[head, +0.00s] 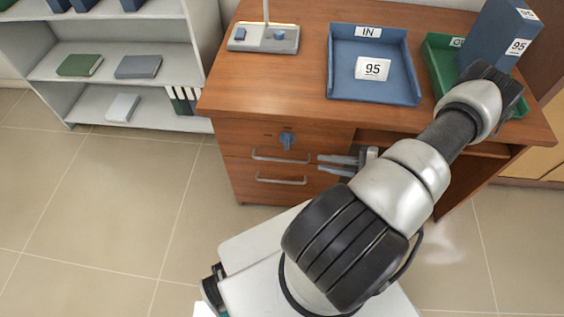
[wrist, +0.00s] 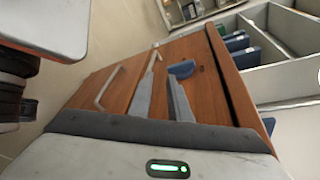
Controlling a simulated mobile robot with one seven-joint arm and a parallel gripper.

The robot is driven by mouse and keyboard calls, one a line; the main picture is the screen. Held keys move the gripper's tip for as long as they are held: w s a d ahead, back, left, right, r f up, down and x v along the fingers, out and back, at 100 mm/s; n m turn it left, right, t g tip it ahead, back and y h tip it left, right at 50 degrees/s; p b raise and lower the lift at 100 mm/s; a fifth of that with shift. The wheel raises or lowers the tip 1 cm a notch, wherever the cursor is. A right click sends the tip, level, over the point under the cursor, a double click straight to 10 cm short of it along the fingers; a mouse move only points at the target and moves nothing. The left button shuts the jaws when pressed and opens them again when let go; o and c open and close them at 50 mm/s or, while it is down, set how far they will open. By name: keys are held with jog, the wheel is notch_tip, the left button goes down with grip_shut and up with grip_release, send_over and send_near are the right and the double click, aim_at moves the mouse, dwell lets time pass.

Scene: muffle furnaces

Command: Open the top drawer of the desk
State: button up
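The wooden desk (head: 330,115) has two stacked drawers on its left side. The top drawer (head: 262,137) looks shut and has a blue knob (head: 287,139) above its silver bar handle (head: 280,157). In the wrist view, the knob (wrist: 182,68) and top handle (wrist: 155,58) show sideways ahead of the fingers. My gripper (head: 320,163) is just right of the handles, its two fingers apart and empty. In the wrist view my gripper (wrist: 161,76) has one finger overlapping the line of the top handle; I cannot tell whether they touch.
The lower drawer handle (head: 280,180) is just below. On the desktop are a blue IN tray (head: 335,85), a green tray (head: 437,62), a blue box (head: 498,35) and a grey stand (head: 262,38). A white shelf (head: 120,55) stands left. Floor before the drawers is partly clear.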

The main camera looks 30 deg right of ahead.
aim_at(284, 161)
notch_tip(284, 161, down, 4)
jog(key=m+t, duration=0.1)
jog(key=shift+h, duration=0.4)
jog(key=b+x, duration=0.2)
jog(key=x, duration=1.4)
jog(key=shift+w+a, duration=0.25)
jog(key=shift+w, duration=0.05)
jog(key=shift+c, duration=0.4)
grip_shut()
